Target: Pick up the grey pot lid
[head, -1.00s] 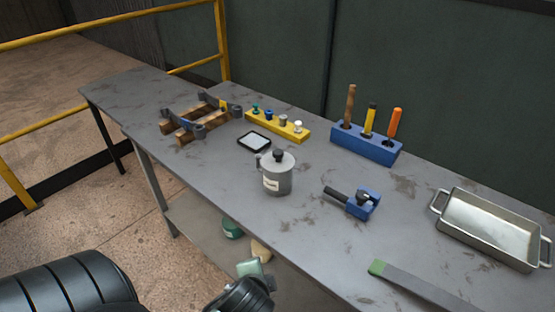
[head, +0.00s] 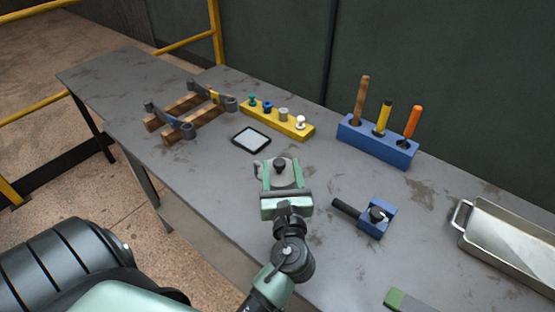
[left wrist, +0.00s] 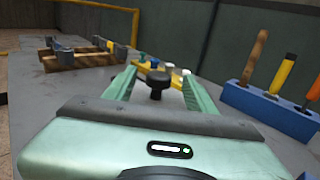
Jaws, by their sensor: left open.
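The grey pot lid (head: 287,180) with its black knob sits on the grey pot on the bench, mostly covered by my left gripper in the head view. My left gripper (head: 280,164) is open, its pale green fingers on either side of the knob. In the left wrist view the black knob (left wrist: 157,80) stands between the two spread fingers, with a gap on each side. The pot body is hidden behind the gripper. My right gripper is not in view.
A black-framed tablet (head: 251,139) lies behind the pot. A yellow rack (head: 277,122) holds several small knobs. A blue block (head: 375,148) holds upright tools. A metal tray (head: 463,216) stands at far right.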

